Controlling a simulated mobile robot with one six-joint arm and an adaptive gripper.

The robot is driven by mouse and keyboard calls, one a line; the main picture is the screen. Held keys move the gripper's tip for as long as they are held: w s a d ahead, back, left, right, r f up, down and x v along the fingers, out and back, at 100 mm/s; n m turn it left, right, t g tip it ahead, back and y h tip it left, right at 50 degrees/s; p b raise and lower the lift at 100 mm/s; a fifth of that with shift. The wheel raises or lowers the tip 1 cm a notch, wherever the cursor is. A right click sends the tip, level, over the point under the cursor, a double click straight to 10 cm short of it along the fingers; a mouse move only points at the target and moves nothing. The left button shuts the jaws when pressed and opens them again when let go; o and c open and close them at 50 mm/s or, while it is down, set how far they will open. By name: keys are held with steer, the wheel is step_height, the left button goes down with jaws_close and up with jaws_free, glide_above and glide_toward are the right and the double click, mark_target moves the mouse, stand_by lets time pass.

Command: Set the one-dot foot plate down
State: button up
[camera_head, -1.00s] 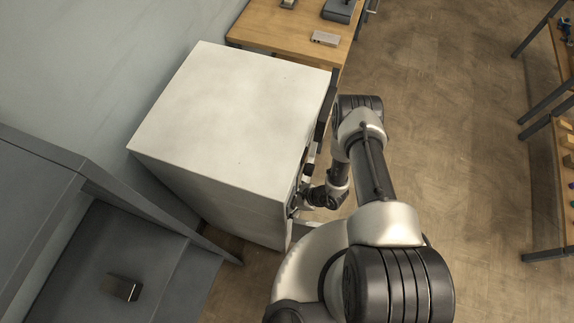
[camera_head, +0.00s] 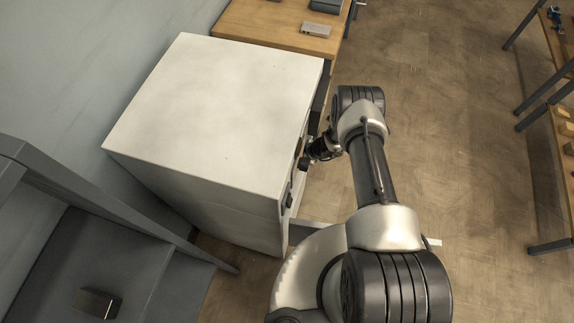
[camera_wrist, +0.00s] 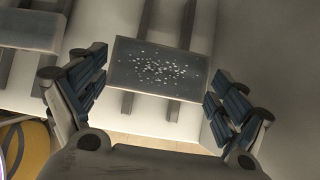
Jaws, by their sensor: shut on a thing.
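In the wrist view, a grey, flat rectangular foot plate (camera_wrist: 128,58) with a patch of white speckles on its face spans the gap between my two fingers. My gripper (camera_wrist: 159,66) has its dark ribbed pads at the plate's left and right ends, shut on it. Two dark rails (camera_wrist: 136,103) run behind the plate against a pale surface; I cannot tell whether the plate touches them. No single dot can be made out on it. In the head view, my wrist is at the front of the white cabinet (camera_head: 215,110), and the plate is hidden.
Another grey plate (camera_wrist: 32,27) shows at upper left in the wrist view. A wooden table (camera_head: 265,27) with a small grey block (camera_head: 316,30) stands behind the cabinet. A dark grey shelf unit (camera_head: 120,255) is at lower left, shelves (camera_head: 560,140) at far right. The floor (camera_head: 450,130) between is clear.

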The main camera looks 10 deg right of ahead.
step_height(320, 180, down, 4)
steer(key=shift+r+b, duration=0.15)
steer(key=shift+b, duration=0.8)
steer(key=shift+w+b, duration=0.2)
steer(key=shift+b, duration=0.1)
steer(key=o, duration=1.1)
steer(key=shift+f, duration=0.2)
steer(key=shift+r, duration=0.1)
